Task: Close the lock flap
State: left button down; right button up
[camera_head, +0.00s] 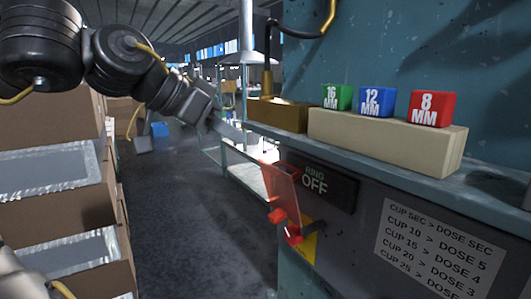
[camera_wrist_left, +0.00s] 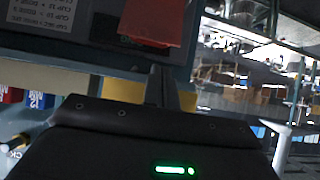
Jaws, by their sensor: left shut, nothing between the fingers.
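The lock flap is a red see-through plate (camera_head: 281,187) on the front of the machine, below the shelf edge. It stands out at a tilt above a red switch part (camera_head: 293,234) and a yellow plate (camera_head: 308,243). In the left wrist view the flap (camera_wrist_left: 154,20) is at the top middle. My left gripper (camera_head: 238,134) is shut and empty, up and left of the flap in the head view, near the shelf's left end. Its fingers (camera_wrist_left: 162,86) point toward the flap in the wrist view, with a gap visible between them and it. My right gripper is not in view.
A shelf (camera_head: 360,155) above the flap carries a beige block holder (camera_head: 385,140) with green, blue and red blocks, and a brown box (camera_head: 277,115). A "RING OFF" sign (camera_head: 317,180) is right of the flap. Boxes (camera_head: 50,205) are stacked at left; the floor between is clear.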

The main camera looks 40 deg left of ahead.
pick_arm(q)
jog(key=p, duration=0.3)
send_near(281, 164)
jog(key=x, duration=0.4)
jog(key=shift+w, duration=0.2)
jog(key=shift+w+f, duration=0.3)
jog(key=shift+w+d+f, duration=0.1)
